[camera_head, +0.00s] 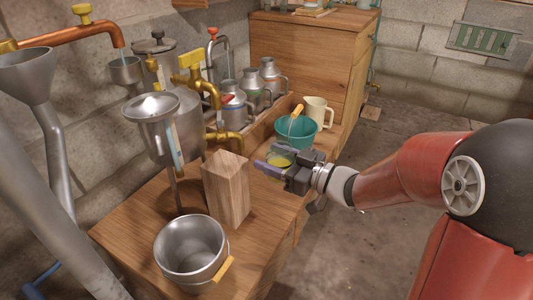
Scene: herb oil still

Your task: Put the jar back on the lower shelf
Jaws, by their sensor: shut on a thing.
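My gripper (272,163) reaches in from the right over the right edge of the wooden bench. It is shut on a small jar (279,160) with yellow contents. The fingers and wrist hide most of the jar, so I cannot tell whether its base touches the bench. The teal bowl stands just behind the gripper. I cannot make out which surface is the lower shelf in this view.
A wooden block (226,188) and a metal bucket (191,248) stand on the bench (130,222) left of the gripper. A teal bowl (297,132), cream mug (317,114) and metal cans (235,108) stand behind. A wooden cabinet (300,60) is at the back.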

